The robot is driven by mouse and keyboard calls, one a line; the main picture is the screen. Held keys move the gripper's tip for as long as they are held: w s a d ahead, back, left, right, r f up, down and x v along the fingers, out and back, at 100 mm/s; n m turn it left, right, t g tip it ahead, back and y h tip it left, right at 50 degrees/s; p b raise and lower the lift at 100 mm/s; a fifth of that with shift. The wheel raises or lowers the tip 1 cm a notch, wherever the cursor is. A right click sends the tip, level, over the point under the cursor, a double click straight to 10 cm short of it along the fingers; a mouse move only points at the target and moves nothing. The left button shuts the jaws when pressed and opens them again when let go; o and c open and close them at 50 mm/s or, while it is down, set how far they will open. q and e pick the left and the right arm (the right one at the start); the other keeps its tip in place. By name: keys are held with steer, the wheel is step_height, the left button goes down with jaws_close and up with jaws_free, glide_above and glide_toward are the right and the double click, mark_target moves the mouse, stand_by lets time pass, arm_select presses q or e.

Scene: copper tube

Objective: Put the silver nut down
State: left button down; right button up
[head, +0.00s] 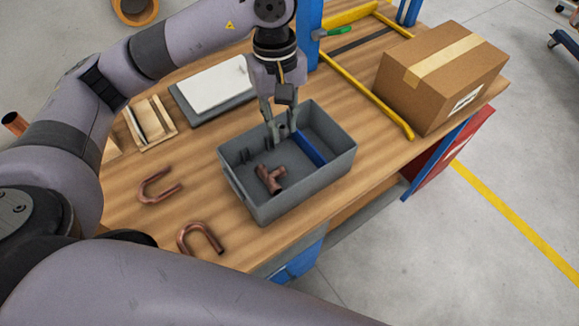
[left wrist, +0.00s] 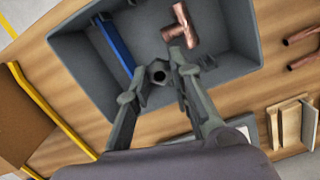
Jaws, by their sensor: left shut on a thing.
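My left gripper (head: 281,131) points down inside the grey bin (head: 310,190). It is shut on the small silver nut (left wrist: 159,74), which shows as a dark grey ring with a hole between the fingertips (left wrist: 157,84) in the left wrist view. The nut is over the bin's floor, near the wall on the robot arm's side; I cannot tell whether it touches the floor. In the head view the fingers mostly hide it. My right gripper is not in view.
The bin also holds a copper tee (head: 270,180), a blue bar (head: 309,149) and small dark pieces (head: 243,156). Two copper U-bends (head: 158,187) lie left of it. A cardboard box (head: 440,75), a yellow frame (head: 370,92) and a white-topped grey slab (head: 215,88) stand around.

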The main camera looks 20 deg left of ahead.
arm_select(q)
steer(key=w+d+r+n+t+p, duration=0.1)
steer(key=w+d+r+n, duration=0.2)
steer(key=r+n, duration=0.5)
steer(key=w+d+r+n+t+p, duration=0.1)
steer(key=w+d+r+n+p, duration=0.15)
steer(key=r+n, duration=0.6)
steer(key=n+p, duration=0.3)
glide_toward(322, 130)
steer(key=s, duration=0.1)
steer(key=s+d, duration=0.1)
steer(key=shift+s+d+r+m, duration=0.1)
steer(key=shift+s+d+m, duration=0.2)
steer(key=shift+s, duration=0.1)
step_height(322, 130, down, 4)
steer(key=shift+f+p, duration=0.1)
steer(key=shift+p, duration=0.3)
steer(key=shift+f+b, duration=0.55)
steer(key=shift+b, duration=0.2)
steer(key=shift+f, duration=0.1)
